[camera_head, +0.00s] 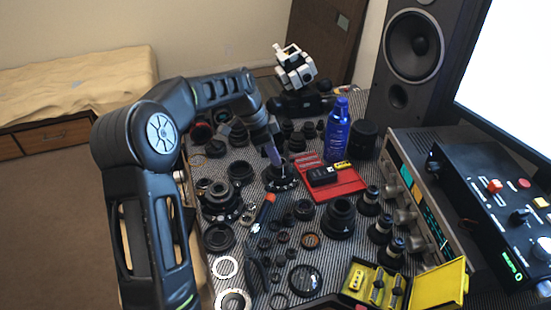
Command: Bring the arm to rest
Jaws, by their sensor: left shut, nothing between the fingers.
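My left arm comes in from the left and arches over the table. My left gripper (272,152) points down over the middle of the striped mat (262,198), just above a dark round lens part (281,178). Its fingers look shut, with nothing seen between them. I cannot tell whether the fingertips touch the part below. My right gripper is not in view.
Several lens parts and rings crowd the mat. A yellow case (437,284) lies front right. Electronics (500,205) and a speaker (412,50) bound the right.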

